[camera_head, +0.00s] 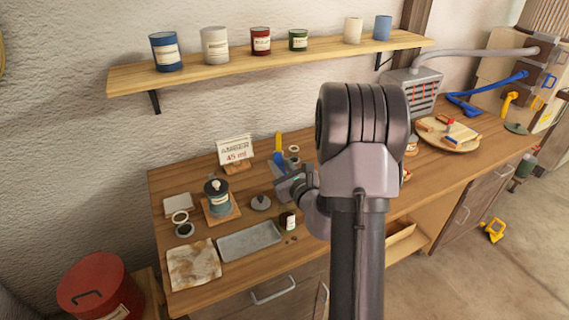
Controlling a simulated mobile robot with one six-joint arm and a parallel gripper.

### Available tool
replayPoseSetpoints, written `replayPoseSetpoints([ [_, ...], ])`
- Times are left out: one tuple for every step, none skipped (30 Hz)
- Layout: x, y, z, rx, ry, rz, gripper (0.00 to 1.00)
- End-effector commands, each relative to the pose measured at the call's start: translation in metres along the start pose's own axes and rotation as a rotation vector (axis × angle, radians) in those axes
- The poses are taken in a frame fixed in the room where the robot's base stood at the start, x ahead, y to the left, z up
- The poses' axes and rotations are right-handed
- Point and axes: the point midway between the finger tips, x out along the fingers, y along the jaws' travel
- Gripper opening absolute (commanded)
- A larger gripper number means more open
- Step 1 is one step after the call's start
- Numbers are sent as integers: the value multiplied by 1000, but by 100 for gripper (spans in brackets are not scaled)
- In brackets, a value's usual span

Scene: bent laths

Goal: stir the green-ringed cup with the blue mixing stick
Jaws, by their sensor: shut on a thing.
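A stick (278,155), blue below with a yellow upper end, stands nearly upright at my gripper (281,172). My gripper is shut on this stick, above the middle of the workbench. Its lower end is hidden or too small to make out. Small round cups or rings stand behind the gripper (294,160) and at the bench's left (184,229). I cannot tell which one, if any, has a green ring. My arm hides part of the bench.
A dark lidded pot (216,196) sits on a wooden board left of the gripper. A round board (447,136) lies right.

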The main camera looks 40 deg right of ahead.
Motion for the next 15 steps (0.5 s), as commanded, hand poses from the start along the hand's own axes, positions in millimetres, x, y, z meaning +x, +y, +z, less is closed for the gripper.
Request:
replayPoseSetpoints([
  [1,1,-4,0,0,0,0],
  [1,2,-5,0,0,0,0],
  [2,3,-8,1,0,0,0],
  [3,4,-10,1,0,0,0],
  [3,5,-13,1,0,1,0],
  [4,7,-16,1,0,1,0],
  [5,9,-19,1,1,0,0],
  [6,10,-22,1,1,0,0],
  [7,12,-26,1,1,0,0],
  [8,14,-30,2,1,0,0],
  [9,15,-33,2,1,0,0],
  [10,17,-37,1,1,0,0],
  [11,19,-39,1,1,0,0],
  [12,20,-42,1,1,0,0],
  [13,22,-46,1,1,0,0],
])
